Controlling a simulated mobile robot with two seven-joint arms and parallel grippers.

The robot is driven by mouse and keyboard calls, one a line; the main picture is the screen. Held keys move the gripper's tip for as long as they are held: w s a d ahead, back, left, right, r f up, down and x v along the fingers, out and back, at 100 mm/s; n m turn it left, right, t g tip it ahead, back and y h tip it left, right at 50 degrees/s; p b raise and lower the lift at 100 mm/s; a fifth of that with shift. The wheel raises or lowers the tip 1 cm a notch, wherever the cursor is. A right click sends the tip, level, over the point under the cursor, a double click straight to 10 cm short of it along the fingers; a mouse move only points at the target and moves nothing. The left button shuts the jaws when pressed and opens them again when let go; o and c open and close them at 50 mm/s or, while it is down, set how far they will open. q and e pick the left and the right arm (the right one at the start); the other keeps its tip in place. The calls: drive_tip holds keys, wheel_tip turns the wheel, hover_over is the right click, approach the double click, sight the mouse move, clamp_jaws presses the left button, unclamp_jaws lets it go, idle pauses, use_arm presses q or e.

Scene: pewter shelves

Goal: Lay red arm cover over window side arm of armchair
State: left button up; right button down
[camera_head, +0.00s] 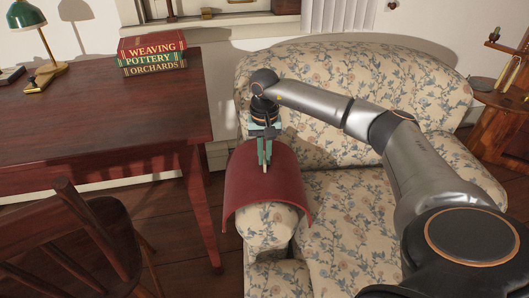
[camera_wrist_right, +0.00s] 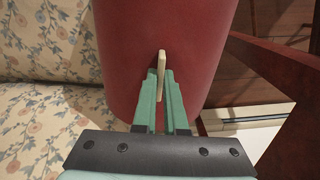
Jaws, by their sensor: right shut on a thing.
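The red arm cover (camera_head: 255,195), a curved arched sheet, sits over the left-hand arm (camera_head: 268,228) of the floral armchair (camera_head: 350,210). The arm's rounded front shows below the cover's front edge. I cannot tell whether the cover rests fully on the arm or hangs slightly above it. My right gripper (camera_head: 265,160) points down at the top of the cover, its green fingers shut on a small pale tab there. The right wrist view shows the tab (camera_wrist_right: 161,60) between the fingertips (camera_wrist_right: 160,78), with the red cover (camera_wrist_right: 195,60) beyond. My left gripper is not in view.
A dark red desk (camera_head: 110,105) stands close left of the armchair, with books (camera_head: 152,55) and a green lamp (camera_head: 28,18). A wooden chair (camera_head: 80,245) is at the lower left. A side table (camera_head: 505,120) stands at the right. The armchair seat is clear.

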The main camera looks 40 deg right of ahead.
drive_tip(key=c, duration=0.9)
unclamp_jaws()
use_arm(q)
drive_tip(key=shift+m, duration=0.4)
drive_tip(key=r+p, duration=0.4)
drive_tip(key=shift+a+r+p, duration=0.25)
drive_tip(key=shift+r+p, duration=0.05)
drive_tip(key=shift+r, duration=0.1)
use_arm(e)
wheel_tip(320, 180, up, 13)
drive_tip(key=shift+f, duration=0.2)
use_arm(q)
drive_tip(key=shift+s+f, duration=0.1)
